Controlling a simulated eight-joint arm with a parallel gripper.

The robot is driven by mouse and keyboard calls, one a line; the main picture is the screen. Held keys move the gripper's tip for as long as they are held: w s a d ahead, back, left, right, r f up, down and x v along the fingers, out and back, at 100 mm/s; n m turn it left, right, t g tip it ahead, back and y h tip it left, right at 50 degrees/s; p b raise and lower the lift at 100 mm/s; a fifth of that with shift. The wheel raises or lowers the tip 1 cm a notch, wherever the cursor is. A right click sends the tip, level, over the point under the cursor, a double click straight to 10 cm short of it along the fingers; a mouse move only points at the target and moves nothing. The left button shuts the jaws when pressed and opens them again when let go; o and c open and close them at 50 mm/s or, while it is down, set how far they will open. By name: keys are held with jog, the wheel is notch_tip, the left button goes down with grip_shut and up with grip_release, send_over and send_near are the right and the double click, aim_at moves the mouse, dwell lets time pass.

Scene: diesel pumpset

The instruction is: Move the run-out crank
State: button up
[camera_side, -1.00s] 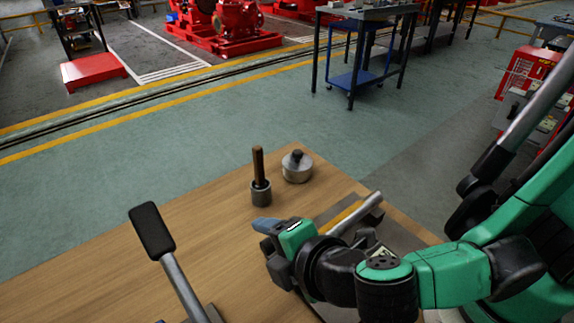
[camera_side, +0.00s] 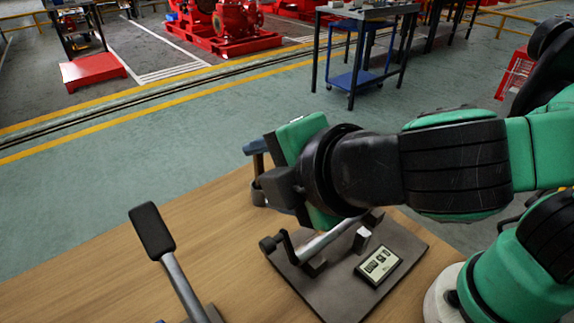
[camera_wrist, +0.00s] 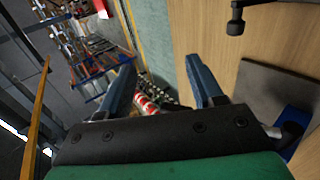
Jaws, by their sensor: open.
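The run-out crank (camera_side: 275,243) is a small dark crank with a knob at the left end of a light metal shaft (camera_side: 322,241). The shaft lies over a grey base plate (camera_side: 345,290) on the wooden table. In the wrist view, a black crank-like knob (camera_wrist: 236,22) shows at the top, beside the grey plate (camera_wrist: 270,90). My gripper (camera_side: 257,148) is above and behind the crank, apart from it, its blue fingers pointing left. In the wrist view, my gripper (camera_wrist: 165,88) is open, with nothing held between the fingers.
A display box (camera_side: 379,265) sits on the plate's right part. A lever with a black grip (camera_side: 152,231) rises at the table's front left. The wooden table (camera_side: 100,275) is clear between lever and plate. My gripper and arm hide the table's back part.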

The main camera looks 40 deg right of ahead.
notch_tip(320, 180, up, 8)
jog(key=shift+f, duration=0.2)
dwell(0.3)
jog(key=g, duration=1.1)
send_over(268, 242)
jog(key=f, duration=1.4)
jog(key=shift+w+f, duration=0.1)
jog(key=shift+w, duration=0.1)
jog(key=shift+s+f, duration=0.1)
jog(key=shift+f, duration=2.55)
jog(key=shift+c, duration=0.3)
grip_shut()
jog(key=shift+s, duration=0.1)
